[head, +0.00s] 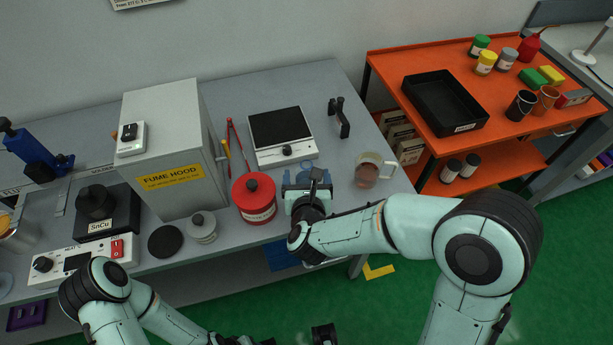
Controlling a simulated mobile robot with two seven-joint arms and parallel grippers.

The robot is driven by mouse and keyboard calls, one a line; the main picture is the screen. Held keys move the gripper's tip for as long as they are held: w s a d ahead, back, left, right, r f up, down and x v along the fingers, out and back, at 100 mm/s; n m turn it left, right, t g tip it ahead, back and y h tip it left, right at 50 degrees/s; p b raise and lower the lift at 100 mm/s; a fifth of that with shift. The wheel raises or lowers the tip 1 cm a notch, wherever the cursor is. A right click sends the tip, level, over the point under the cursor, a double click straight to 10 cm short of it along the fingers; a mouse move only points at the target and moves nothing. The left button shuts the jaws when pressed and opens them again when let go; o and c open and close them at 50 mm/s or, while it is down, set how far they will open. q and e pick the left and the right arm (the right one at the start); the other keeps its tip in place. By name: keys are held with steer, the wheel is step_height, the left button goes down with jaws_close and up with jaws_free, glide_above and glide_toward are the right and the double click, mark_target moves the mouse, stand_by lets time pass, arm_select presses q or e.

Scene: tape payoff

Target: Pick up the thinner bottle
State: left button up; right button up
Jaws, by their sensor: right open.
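No bottle has a label I can read as thinner. A red can (254,201) with a knob on its lid and a pale label stands upright on the grey bench (226,258). A small red bottle with a narrow tip (528,46) stands at the back of the orange cart. My right gripper (307,180) is open over the bench, just right of the red can and apart from it. A blue item (307,168) shows by its fingers, mostly hidden. My left arm is low at the left; part of its gripper (324,334) shows at the bottom edge.
A glass mug of brownish liquid (368,171) stands right of my right gripper. A hotplate (281,135) is behind it. The orange cart (389,66) holds a black tray (445,104).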

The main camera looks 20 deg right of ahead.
steer(key=shift+w+d+f, duration=0.15)
steer(key=shift+w+f, duration=0.15)
steer(key=shift+w, duration=0.35)
steer(key=c, duration=1.1)
steer(key=shift+c, duration=0.2)
steer(key=shift+r, duration=0.2)
